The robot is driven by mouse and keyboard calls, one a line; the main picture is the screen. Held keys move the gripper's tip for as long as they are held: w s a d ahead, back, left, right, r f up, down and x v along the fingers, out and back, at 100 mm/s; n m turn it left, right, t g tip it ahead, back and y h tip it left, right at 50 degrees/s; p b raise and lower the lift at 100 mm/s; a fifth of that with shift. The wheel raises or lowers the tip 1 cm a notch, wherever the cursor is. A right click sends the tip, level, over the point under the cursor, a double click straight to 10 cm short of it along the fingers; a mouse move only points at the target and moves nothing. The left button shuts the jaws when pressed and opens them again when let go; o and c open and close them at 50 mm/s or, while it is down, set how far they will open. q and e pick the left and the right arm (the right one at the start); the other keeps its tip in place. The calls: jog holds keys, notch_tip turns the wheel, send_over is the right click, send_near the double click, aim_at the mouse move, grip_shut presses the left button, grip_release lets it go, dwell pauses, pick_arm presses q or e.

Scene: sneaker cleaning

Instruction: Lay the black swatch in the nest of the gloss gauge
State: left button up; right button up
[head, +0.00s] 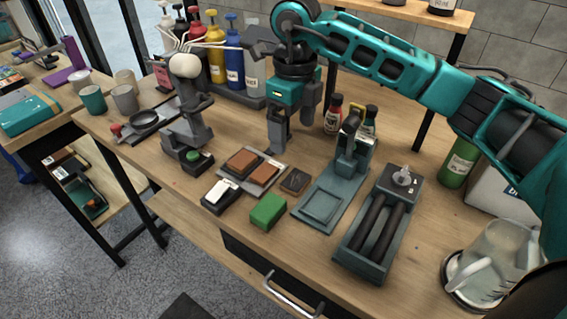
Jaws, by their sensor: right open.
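No swatch shows in the recess. My right gripper (293,136) is open and empty, pointing down, behind the dark square and apart from it. My left gripper is not in view.
A grey tray (283,163) holds brown swatches (243,162). A green block (268,211), a white-topped block (221,193) and a roller box (344,250) stand nearby. Bottles (333,114) stand behind the gauge. A glass jug (492,262) is at right.

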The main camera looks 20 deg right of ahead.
aim_at(293, 178)
notch_tip(293, 178, down, 13)
jog(key=shift+s+d+r, duration=0.1)
jog(key=shift+s+d, duration=0.05)
dwell(0.4)
jog(key=c, duration=1.1)
jog(key=shift+r, duration=0.15)
notch_tip(293, 178, up, 19)
jog(key=s+f, duration=0.2)
jog(key=f, duration=0.1)
jog(key=s+d+f, duration=0.1)
jog(key=s+f, duration=0.2)
jog(key=f, duration=0.1)
jog(key=s+f, duration=0.3)
jog(key=shift+d+f+b, duration=0.2)
jog(key=shift+d+b, duration=0.1)
jog(key=shift+d, duration=0.1)
